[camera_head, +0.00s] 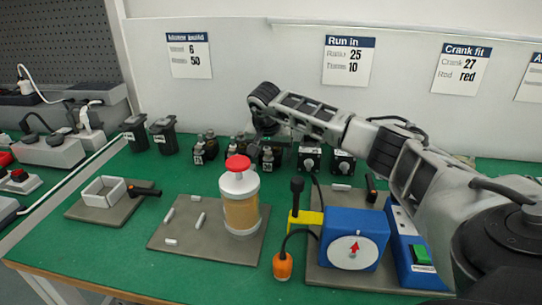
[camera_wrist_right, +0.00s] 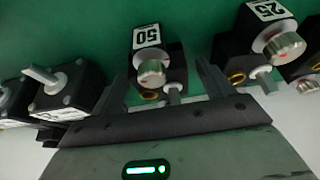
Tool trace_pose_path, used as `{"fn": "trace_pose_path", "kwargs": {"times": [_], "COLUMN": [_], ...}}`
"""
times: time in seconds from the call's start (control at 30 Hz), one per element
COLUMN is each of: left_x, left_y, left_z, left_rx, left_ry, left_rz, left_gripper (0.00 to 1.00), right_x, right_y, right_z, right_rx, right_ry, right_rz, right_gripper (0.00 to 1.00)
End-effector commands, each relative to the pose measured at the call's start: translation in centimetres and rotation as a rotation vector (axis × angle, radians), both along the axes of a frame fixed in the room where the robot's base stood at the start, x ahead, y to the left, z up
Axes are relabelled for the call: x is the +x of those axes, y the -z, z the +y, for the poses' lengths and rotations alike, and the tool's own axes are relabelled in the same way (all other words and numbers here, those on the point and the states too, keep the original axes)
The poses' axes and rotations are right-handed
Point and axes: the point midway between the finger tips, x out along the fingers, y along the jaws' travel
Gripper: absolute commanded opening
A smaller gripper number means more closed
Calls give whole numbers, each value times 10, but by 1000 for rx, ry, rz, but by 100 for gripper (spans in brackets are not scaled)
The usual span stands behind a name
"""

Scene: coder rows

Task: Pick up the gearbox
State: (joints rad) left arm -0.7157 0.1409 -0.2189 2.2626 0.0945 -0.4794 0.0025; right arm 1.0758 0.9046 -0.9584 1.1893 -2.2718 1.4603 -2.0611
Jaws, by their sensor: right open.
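Several dark gearboxes with silver knobs stand in a row at the back of the green table. One labelled 50 (camera_wrist_right: 146,37) lies between the fingers of my right gripper (camera_wrist_right: 163,75) in the wrist view; I cannot tell whether they touch it. It also shows in the head view (camera_head: 268,158), just below my right gripper (camera_head: 265,130). The gripper is open and comes down from above. A gearbox labelled 25 (camera_wrist_right: 265,15) stands beside it, to the right in the wrist view. The left gripper is not in view.
Dark blocks with grey shafts (camera_wrist_right: 68,92) stand close on the other side; they also show in the head view (camera_head: 310,157). A red-capped jar (camera_head: 240,210) on a grey board and a blue dial box (camera_head: 353,240) stand nearer the front. Wall cards (camera_head: 349,61) hang behind.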

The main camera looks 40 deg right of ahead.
Motion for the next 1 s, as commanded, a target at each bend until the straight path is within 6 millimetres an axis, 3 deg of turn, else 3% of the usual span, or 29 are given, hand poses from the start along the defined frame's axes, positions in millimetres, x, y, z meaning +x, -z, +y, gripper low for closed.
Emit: {"fn": "trace_pose_path", "kwargs": {"times": [0.2, 0.27, 0.4, 0.77, 1.0], "left_x": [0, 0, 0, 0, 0], "left_y": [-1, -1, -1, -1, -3], "left_z": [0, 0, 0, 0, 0], "left_rx": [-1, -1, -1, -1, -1], "left_ry": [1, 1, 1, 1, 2], "left_rz": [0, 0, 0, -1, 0], "left_gripper": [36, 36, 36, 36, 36], "right_x": [1, 1, 0, 1, 2], "right_y": [1, 1, 1, -4, -30], "right_z": [0, 0, 0, -1, -1], "right_rx": [1, 1, 1, 0, 0], "right_ry": [0, 0, 0, 0, 0], "right_rz": [-1, -1, -1, -4, -8], "right_gripper": [80, 66, 29, 29, 29]}}
